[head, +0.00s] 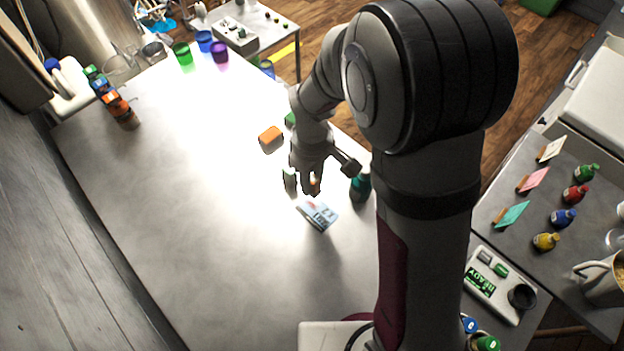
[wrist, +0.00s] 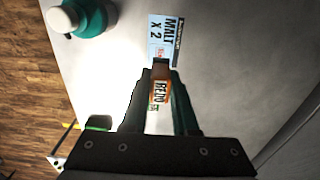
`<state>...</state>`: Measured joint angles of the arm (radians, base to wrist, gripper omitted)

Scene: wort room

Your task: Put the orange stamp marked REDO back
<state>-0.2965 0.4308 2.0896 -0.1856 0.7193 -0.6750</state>
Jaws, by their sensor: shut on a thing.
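The orange stamp marked REDO (wrist: 160,90) is between the fingers of my gripper (wrist: 160,100), which is shut on it. In the head view my gripper (head: 304,184) hangs over the table, with a bit of orange (head: 315,183) showing at its fingers. A pale blue card reading MALT X 2 (wrist: 168,28) lies just beyond the stamp; it also shows in the head view (head: 319,214). A small reddish mark shows on the card near the stamp. I cannot tell whether the stamp touches the card.
A teal bottle (head: 361,187) stands right of my gripper. Coloured cups (head: 182,53) stand at the back. The table's left and front areas are clear.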

